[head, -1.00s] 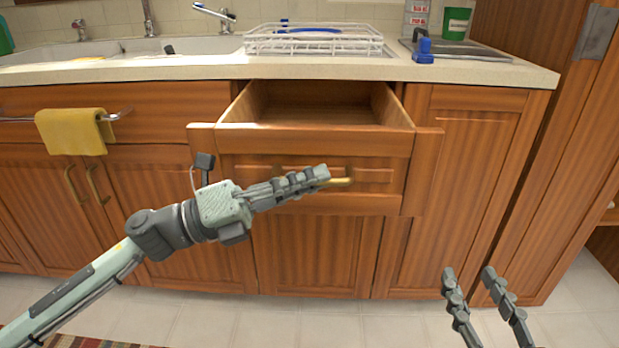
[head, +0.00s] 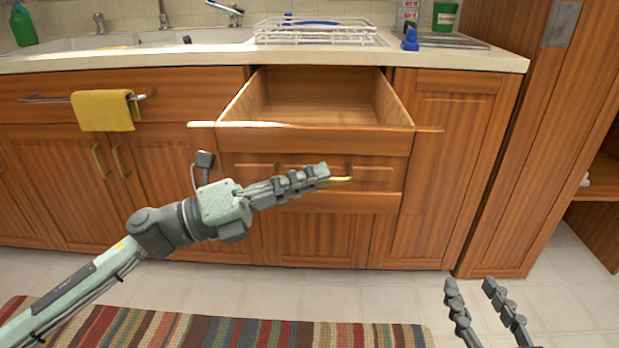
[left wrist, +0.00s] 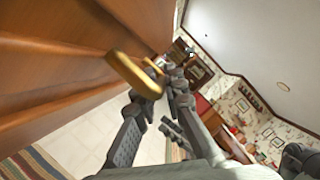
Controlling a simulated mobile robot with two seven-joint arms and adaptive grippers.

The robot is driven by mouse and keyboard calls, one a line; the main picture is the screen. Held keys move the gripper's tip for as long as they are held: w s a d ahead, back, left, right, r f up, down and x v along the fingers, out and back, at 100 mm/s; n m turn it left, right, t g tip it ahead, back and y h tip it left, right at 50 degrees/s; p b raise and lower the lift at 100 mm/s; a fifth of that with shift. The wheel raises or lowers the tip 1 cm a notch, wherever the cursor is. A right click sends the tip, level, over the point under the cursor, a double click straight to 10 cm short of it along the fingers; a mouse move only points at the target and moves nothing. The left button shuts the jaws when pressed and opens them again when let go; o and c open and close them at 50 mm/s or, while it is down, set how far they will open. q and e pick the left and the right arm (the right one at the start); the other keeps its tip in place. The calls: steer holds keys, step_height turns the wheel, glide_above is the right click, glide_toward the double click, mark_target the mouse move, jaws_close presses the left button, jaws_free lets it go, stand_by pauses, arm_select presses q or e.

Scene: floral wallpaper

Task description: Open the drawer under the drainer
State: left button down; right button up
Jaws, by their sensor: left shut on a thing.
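The wooden drawer (head: 315,140) under the white wire drainer (head: 275,38) stands open, and its empty inside shows from above. Its brass handle (head: 345,180) is on the drawer front. My left gripper (head: 322,173) is shut on the handle, its fingers covering the middle of it. In the left wrist view the handle (left wrist: 134,74) shows as a gold bar at the fingers, beside the wooden front. My right gripper (head: 472,285) is open and empty, low at the right over the tile floor.
A yellow towel (head: 104,111) hangs on a rail at the left. A tall wooden cabinet (head: 530,150) stands at the right. A striped rug (head: 230,332) lies on the floor in front.

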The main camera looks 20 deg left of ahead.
arm_select(q)
steer(key=c, duration=1.6)
jaws_free()
steer(key=shift+a, duration=0.1)
steer(key=v, duration=1.2)
